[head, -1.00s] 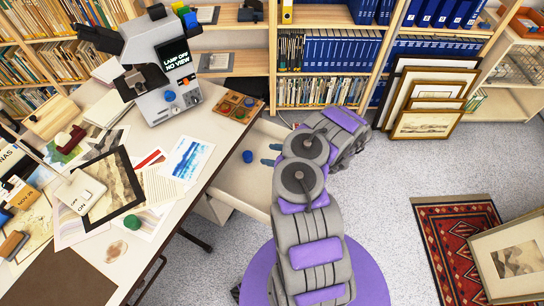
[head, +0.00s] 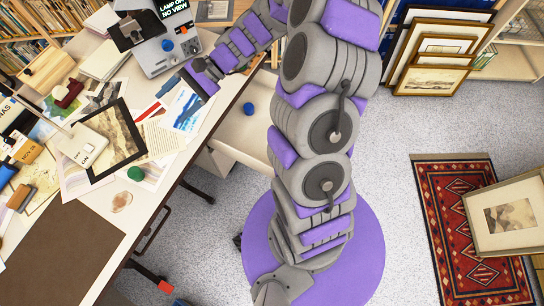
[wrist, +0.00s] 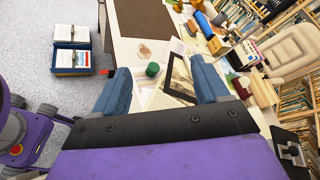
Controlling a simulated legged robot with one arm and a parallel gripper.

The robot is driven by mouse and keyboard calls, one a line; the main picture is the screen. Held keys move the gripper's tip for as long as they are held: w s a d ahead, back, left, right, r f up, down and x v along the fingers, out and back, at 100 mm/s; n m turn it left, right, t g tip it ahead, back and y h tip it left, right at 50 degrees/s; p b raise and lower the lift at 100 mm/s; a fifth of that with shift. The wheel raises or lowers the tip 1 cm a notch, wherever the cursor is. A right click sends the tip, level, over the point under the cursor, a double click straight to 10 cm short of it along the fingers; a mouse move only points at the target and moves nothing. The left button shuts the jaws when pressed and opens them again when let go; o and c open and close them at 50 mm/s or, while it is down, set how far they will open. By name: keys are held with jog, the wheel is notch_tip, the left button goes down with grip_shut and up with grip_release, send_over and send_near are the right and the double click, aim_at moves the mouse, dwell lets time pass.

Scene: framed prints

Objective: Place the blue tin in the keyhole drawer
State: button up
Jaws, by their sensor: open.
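The blue tin (head: 248,108) looks like a small round blue thing. It lies inside the pulled-out pale drawer (head: 232,133) at the desk's right side, in the head view. No keyhole mark on the drawer can be made out. My gripper (wrist: 160,65) is open and empty in the wrist view, its blue fingers spread above the desk top.
A green tin (head: 135,173) stands on the desk (head: 150,210) near a framed print (head: 117,141); in the wrist view it shows between my fingers (wrist: 152,69). A grey device (head: 165,45) stands at the back. Framed prints (head: 435,55) lean at the right.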

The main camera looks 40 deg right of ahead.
jog(key=s+a+r+n+g+h, duration=0.1)
jog(key=s+r+n+g+h, duration=0.2)
jog(key=s, duration=0.5)
jog(key=s+a+r+n+g+h, duration=0.1)
jog(key=s+r+n+h, duration=0.15)
jog(key=s+n, duration=0.45)
jog(key=s+d+r+t+h, duration=0.1)
jog(key=s+d+t+h, duration=0.1)
jog(key=s+d+h, duration=0.6)
jog(key=s+d, duration=0.2)
jog(key=s, duration=0.4)
jog(key=shift+s+d+r+n, duration=0.2)
jog(key=shift+s+d+n, duration=0.1)
jog(key=shift+n, duration=0.1)
